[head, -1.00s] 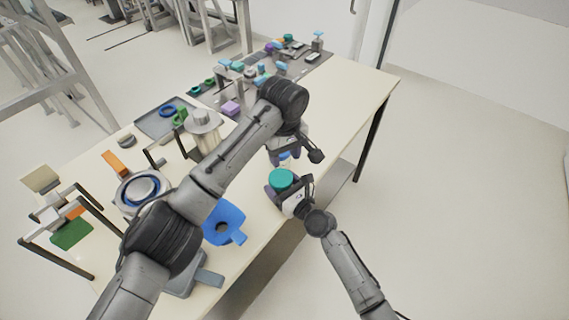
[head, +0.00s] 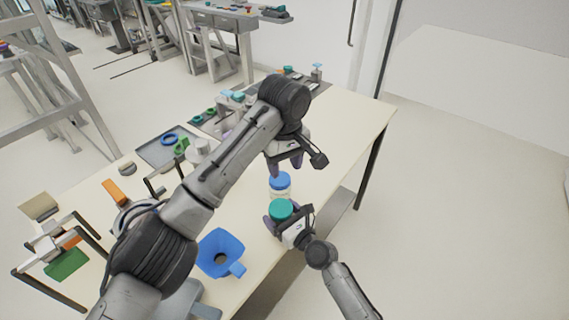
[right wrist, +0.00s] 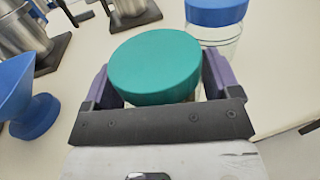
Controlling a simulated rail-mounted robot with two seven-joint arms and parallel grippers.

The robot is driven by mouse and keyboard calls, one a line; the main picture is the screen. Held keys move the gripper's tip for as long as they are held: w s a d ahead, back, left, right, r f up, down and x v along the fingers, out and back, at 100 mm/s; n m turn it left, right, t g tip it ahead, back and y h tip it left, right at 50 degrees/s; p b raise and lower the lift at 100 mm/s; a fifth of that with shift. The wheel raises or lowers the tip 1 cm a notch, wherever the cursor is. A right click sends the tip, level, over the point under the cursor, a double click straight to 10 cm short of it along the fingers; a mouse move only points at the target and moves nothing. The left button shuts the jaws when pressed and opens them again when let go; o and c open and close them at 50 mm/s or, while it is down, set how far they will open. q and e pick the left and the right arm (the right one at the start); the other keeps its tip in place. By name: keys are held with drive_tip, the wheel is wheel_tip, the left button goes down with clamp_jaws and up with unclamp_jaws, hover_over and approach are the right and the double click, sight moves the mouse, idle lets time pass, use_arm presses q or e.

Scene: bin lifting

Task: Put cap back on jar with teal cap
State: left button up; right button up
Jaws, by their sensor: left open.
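The jar with the teal cap shows its teal cap (head: 282,210) near the table's front edge; the cap looks slightly tilted in the right wrist view (right wrist: 155,68). My right gripper (head: 282,217) has its purple fingers on both sides, just below the cap, and appears shut on the jar. The cap and gripper hide most of the jar body, so I cannot tell how the cap is seated. My left gripper (head: 286,168) is open and empty, above and behind a clear jar with a blue cap (head: 280,181). That blue cap also shows in the right wrist view (right wrist: 216,11).
A blue funnel (head: 220,254) stands on the table (head: 345,118) to the left. A grey tray (head: 160,152) with a blue ring lies farther back. Metal containers are partly hidden by my left arm. The table's right side is largely clear.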

drive_tip(key=shift+o, duration=1.4)
drive_tip(key=shift+s+d, duration=0.2)
drive_tip(key=shift+s, duration=0.05)
drive_tip(key=p+v, duration=0.3)
drive_tip(key=v, duration=1)
drive_tip(key=shift+s+r, duration=0.1)
